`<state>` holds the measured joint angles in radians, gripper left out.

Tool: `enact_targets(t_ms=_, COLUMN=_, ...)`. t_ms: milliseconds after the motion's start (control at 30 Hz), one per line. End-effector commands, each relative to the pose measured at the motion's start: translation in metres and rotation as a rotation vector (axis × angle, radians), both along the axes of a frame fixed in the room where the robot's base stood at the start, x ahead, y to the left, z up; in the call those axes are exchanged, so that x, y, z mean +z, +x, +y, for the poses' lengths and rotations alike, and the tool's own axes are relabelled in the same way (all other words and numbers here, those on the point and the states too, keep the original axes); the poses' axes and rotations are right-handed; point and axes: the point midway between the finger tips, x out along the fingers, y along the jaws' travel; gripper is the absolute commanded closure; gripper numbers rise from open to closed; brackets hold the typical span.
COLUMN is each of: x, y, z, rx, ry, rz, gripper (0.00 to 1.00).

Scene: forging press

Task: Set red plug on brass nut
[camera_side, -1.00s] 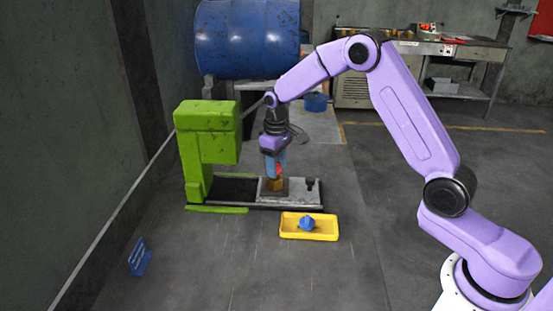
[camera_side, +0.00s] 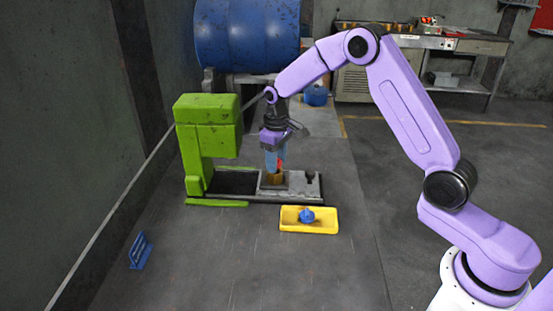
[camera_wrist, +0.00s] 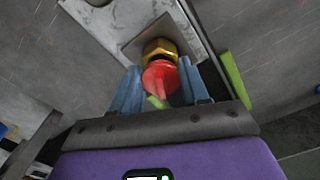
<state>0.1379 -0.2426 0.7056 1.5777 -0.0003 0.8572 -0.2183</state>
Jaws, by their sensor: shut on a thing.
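My gripper (camera_side: 273,167) has blue fingers and is shut on the red plug (camera_wrist: 162,80). In the wrist view the plug's round red body shows between the two fingertips. In the side view a small part of the red plug (camera_side: 281,162) shows beside the fingers. The brass nut (camera_wrist: 159,48) sits on a light metal plate just beyond the plug. In the side view the brass nut (camera_side: 275,179) is directly under the fingertips. The plug is over the nut or touching it; I cannot tell whether there is a gap.
A green press (camera_side: 208,140) stands to the left of the nut, on the same base. A yellow tray (camera_side: 325,227) with a blue piece (camera_side: 306,216) lies in front. A small blue sign (camera_side: 140,252) stands at the front left.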

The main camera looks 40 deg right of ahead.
Motion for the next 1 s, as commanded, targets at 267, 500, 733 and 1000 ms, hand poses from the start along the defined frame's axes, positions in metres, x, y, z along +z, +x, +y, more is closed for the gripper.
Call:
enact_targets(t_ms=267, x=-0.004, y=0.0, z=0.0, rx=0.0, ry=0.0, rz=0.0, gripper=0.65)
enact_targets(t_ms=500, x=-0.007, y=0.0, z=0.0, rx=0.0, ry=0.0, rz=0.001, gripper=0.65)
enact_targets(t_ms=733, x=-0.01, y=0.0, z=0.0, rx=0.0, ry=0.0, rz=0.001, gripper=0.65)
enact_targets(t_ms=1000, x=-0.013, y=0.0, z=0.0, rx=0.0, ry=0.0, rz=0.001, gripper=0.65)
